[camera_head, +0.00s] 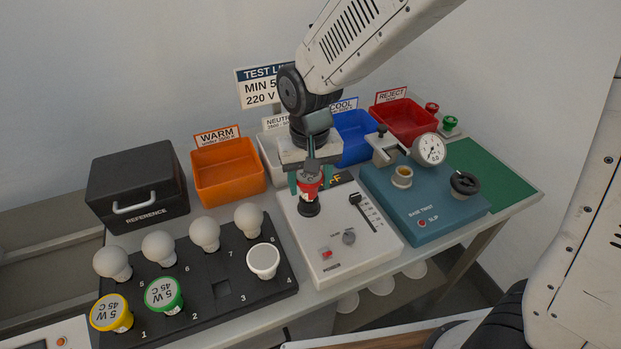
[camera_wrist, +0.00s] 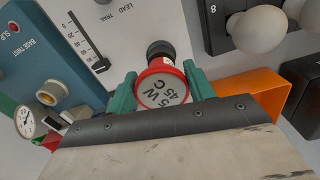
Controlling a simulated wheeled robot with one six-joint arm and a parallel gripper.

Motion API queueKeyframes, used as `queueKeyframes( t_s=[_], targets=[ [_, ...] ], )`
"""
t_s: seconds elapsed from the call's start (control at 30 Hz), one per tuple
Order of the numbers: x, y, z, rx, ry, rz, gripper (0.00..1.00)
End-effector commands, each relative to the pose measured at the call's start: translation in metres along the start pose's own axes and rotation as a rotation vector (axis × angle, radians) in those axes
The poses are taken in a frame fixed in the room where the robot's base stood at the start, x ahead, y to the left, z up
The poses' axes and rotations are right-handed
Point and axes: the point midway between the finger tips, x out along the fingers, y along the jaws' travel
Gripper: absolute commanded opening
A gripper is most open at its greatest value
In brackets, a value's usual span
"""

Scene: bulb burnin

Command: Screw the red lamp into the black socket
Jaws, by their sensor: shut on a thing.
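The red lamp (camera_head: 310,187) has a red collar and a pale face that reads "5 W 45 C" in the wrist view (camera_wrist: 163,92). My gripper (camera_head: 308,181) is shut on it, with one teal finger on each side; the fingers also show in the wrist view (camera_wrist: 161,86). The black socket (camera_head: 309,209) stands on the white test panel, directly below the lamp. It also shows just beyond the lamp in the wrist view (camera_wrist: 160,48). The lamp's lower end meets the socket in the picture. Its base is hidden, so I cannot tell how deep it sits.
A black tray (camera_head: 200,322) at the front left holds several white bulbs, a yellow lamp (camera_head: 111,313) and a green lamp (camera_head: 164,295). The white panel (camera_head: 345,262) has a slider and knob. A blue base-twist tester (camera_head: 440,222) stands right; bins (camera_head: 228,184) line the back.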

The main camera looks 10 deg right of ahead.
Motion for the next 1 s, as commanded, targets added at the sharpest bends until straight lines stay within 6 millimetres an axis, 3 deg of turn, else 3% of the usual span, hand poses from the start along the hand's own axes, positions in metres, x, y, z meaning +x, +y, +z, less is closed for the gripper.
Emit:
queueKeyframes(
  t_s=[0.8,1.0],
  targets=[
    [-0.001,-0.009,-0.008,1.245,0.008,-0.009,0.30],
    [-0.001,-0.011,-0.009,1.462,0.006,-0.011,0.30]
  ],
)
